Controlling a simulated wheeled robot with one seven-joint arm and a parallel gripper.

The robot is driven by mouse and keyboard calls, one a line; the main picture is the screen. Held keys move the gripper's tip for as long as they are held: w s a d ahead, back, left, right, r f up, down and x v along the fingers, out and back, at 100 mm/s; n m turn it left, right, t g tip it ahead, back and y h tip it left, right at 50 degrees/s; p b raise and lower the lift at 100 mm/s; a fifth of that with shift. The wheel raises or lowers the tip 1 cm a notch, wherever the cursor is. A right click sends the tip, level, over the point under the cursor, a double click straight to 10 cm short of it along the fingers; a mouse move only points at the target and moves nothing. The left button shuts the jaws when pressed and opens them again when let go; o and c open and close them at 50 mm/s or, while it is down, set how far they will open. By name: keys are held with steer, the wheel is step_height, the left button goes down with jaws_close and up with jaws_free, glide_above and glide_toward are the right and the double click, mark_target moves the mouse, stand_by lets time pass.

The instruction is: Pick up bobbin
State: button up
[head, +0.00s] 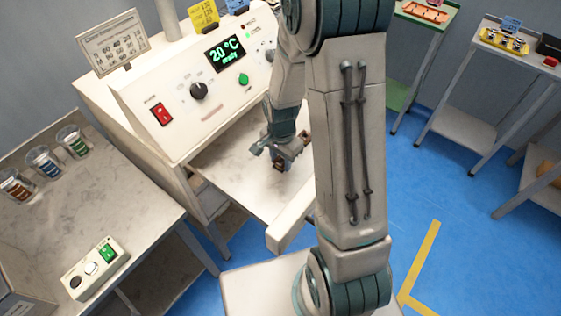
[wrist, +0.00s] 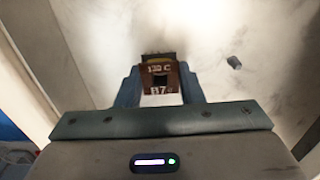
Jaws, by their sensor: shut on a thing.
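The bobbin (wrist: 160,68) is a brown square-ended piece with a dark centre hole and pale lettering that looks like "130 C" and "B7". In the wrist view it sits between the fingers of my gripper (wrist: 160,88), which are shut on it. In the head view my gripper (head: 281,160) is over the pale shelf of the machine, and a small brown part of the bobbin (head: 277,167) shows at the fingers. My arm hides part of the machine. I cannot tell whether the bobbin touches the surface.
The machine's panel (head: 213,84) stands behind the shelf, its display reading 20 °C. A small dark piece (wrist: 234,62) lies right of the bobbin. A left table holds several cups (head: 43,161) and a switch box (head: 95,270). Side tables (head: 476,125) stand at right.

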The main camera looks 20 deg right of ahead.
steer(key=shift+r, duration=0.15)
steer(key=shift+r, duration=0.6)
steer(key=r, duration=0.1)
steer(key=d+r+b, duration=0.1)
steer(key=r, duration=0.1)
steer(key=shift+r, duration=0.1)
steer(key=s+d+r+b, duration=0.1)
steer(key=s+d+r, duration=0.1)
steer(key=d+r, duration=0.4)
steer(key=d, duration=0.4)
steer(key=shift+d+r, duration=0.2)
steer(key=shift+d, duration=0.05)
steer(key=shift+s, duration=0.1)
